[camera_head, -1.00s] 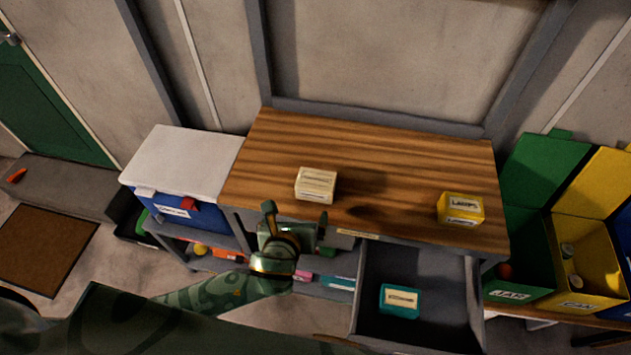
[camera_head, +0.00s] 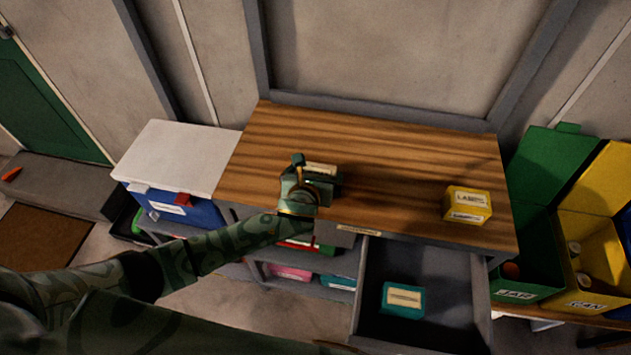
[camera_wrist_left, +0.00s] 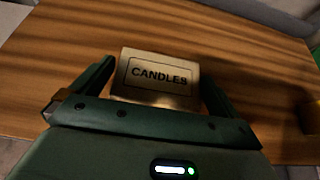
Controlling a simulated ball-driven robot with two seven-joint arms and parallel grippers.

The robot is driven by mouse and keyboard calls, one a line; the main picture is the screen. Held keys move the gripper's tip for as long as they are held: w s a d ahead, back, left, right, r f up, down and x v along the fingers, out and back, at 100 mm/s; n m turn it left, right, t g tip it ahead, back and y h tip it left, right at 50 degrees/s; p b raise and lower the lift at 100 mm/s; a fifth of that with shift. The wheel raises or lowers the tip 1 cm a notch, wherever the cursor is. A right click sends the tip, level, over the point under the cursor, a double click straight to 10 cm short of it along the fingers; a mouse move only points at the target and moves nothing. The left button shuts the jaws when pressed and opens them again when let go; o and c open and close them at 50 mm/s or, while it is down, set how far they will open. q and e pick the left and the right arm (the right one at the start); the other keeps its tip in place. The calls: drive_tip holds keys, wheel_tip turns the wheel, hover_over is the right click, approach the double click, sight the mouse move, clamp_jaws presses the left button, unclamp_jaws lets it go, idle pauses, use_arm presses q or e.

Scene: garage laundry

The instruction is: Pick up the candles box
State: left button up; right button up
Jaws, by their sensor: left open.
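The candles box is a small cream box on the wooden worktop. In the left wrist view the candles box (camera_wrist_left: 158,78) shows its label "CANDLES" and lies between the two fingers of my left gripper (camera_wrist_left: 155,88). The fingers are open, one on each side of the box; I cannot tell whether they touch it. In the head view my left gripper (camera_head: 312,175) covers most of the box, and only a strip of the candles box (camera_head: 321,169) shows behind it. My right gripper is not in view.
A yellow lamps box (camera_head: 467,204) stands at the worktop's right. Below it, an open drawer (camera_head: 448,325) holds a teal box (camera_head: 403,299). A blue bin with a white lid (camera_head: 178,158) stands left; green (camera_head: 545,180) and yellow bins (camera_head: 595,245) stand right. The worktop's back (camera_head: 380,135) is clear.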

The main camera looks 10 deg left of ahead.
use_arm(q)
drive_tip(key=shift+w+f, duration=0.4)
drive_tip(key=shift+w, duration=0.2)
drive_tip(key=shift+r, duration=0.1)
drive_tip(key=c, duration=0.8)
drive_tip(key=shift+o, duration=0.2)
